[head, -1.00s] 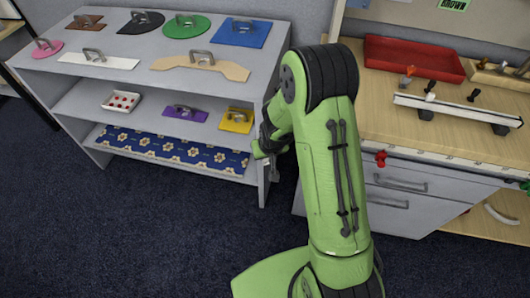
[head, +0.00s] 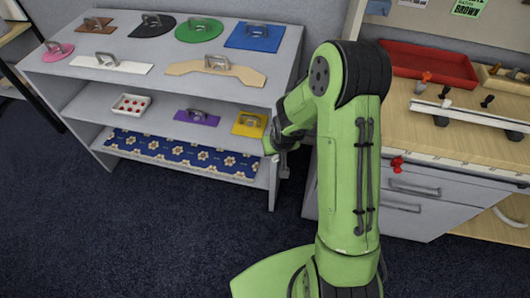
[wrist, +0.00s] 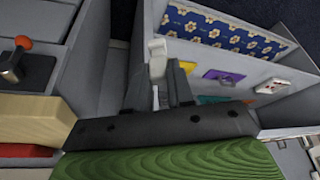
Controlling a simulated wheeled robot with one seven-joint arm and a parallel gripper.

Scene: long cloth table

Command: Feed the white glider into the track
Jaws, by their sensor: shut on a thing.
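My gripper (wrist: 160,84) is shut on a small white piece, seemingly the white glider (wrist: 157,60), which sticks up between the dark fingers in the wrist view. In the head view my gripper (head: 279,150) hangs beside the right end of the grey shelf unit, away from the bench, and the held piece is hard to make out there. The track (head: 470,113), a long pale rail on dark feet, lies on the wooden bench at the right. Its right end is cut off by the picture edge. My arm hides part of the bench's left side.
A red tray (head: 430,66) lies behind the track. Small orange-knobbed (head: 423,80) and black-knobbed (head: 487,101) pieces stand near the rail. The grey shelf unit (head: 285,60) holds several handled plates. Floor is clear in front.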

